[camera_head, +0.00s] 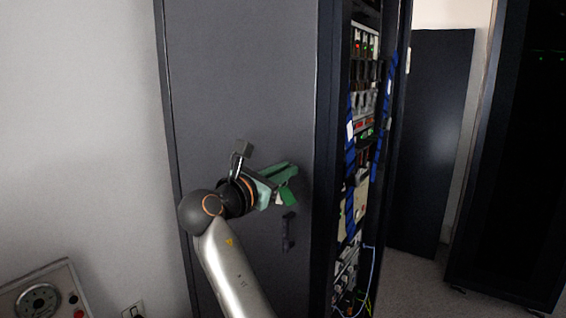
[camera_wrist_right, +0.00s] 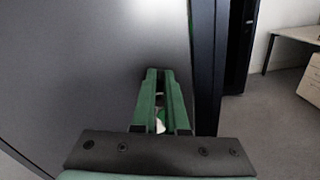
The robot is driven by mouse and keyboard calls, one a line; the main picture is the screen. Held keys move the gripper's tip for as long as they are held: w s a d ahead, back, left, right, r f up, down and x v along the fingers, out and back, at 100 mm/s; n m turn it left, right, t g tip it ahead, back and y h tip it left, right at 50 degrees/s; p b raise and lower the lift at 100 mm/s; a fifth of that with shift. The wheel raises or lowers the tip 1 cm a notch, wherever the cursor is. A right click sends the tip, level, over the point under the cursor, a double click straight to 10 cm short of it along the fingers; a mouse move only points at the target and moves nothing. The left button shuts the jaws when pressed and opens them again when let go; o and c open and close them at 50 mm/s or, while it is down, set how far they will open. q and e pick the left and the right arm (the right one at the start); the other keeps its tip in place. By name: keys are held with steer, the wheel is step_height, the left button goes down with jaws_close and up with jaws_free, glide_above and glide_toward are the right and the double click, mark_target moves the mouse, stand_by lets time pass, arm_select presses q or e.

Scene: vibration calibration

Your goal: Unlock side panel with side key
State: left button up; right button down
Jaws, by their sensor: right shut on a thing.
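The side panel (camera_head: 245,80) is a tall dark grey cabinet side with a small dark handle or lock (camera_head: 288,232) on its lower right part. My right gripper (camera_head: 288,178) has green fingers and is in front of the panel, above and slightly left of that handle. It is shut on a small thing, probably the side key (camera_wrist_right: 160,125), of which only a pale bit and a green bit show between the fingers. The panel also fills the left of the right wrist view (camera_wrist_right: 80,70). My left gripper is not in view.
Right of the panel is an open rack (camera_head: 362,130) with modules, blue straps and loose cables. A dark door (camera_head: 430,140) and another dark cabinet (camera_head: 515,150) stand further right. A control box (camera_head: 45,298) is at lower left. A desk (camera_wrist_right: 300,34) shows in the wrist view.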

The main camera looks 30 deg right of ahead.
steer(key=shift+s+r+m+p, duration=0.1)
steer(key=shift+m+p, duration=0.5)
steer(key=shift+m, duration=0.3)
steer(key=shift+d+m, duration=0.1)
steer(key=shift+m, duration=0.4)
steer(key=shift+m+p, duration=0.4)
steer(key=shift+p, duration=0.05)
steer(key=shift+s+m, duration=0.1)
steer(key=shift+m, duration=0.4)
steer(key=shift+f+m+p, duration=0.25)
steer(key=shift+m+p, duration=0.15)
steer(key=shift+m, duration=0.5)
steer(key=shift+s+f+m, duration=0.1)
steer(key=shift+m, duration=0.8)
steer(key=shift+f+m, duration=0.15)
steer(key=shift+m, duration=0.75)
steer(key=shift+f+m, duration=0.15)
steer(key=shift+m, duration=1.05)
steer(key=shift+s+d+m+b, duration=0.1)
steer(key=shift+m+b, duration=0.35)
steer(key=shift+m, duration=0.85)
